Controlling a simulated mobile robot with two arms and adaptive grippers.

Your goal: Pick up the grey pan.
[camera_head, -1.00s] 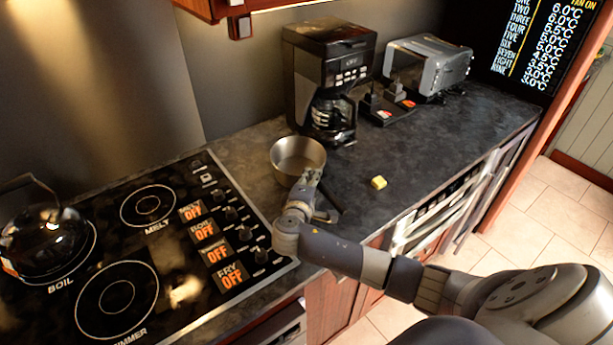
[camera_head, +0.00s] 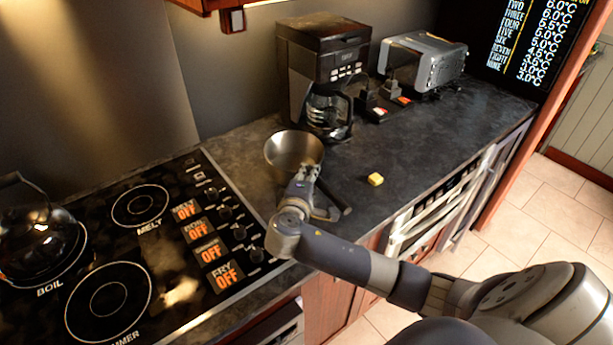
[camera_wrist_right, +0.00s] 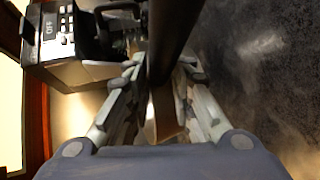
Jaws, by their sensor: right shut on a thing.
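The grey pan (camera_head: 294,150) is a round metal pan with a dark handle, on the counter's left part in front of the coffee maker. My right gripper (camera_head: 303,184) is at the pan's near side, where the handle meets the bowl, and is shut on it. In the right wrist view the dark handle (camera_wrist_right: 172,38) runs up between the fingers of my right gripper (camera_wrist_right: 160,75). The fingers hide part of the pan. I cannot tell whether the pan is clear of the counter. My left gripper is not in view.
The coffee maker (camera_head: 318,70) stands just behind the pan. A toaster (camera_head: 425,62) is farther right. The stove (camera_head: 150,255) with a kettle (camera_head: 38,240) is at left. The counter (camera_head: 440,130) is clear at right.

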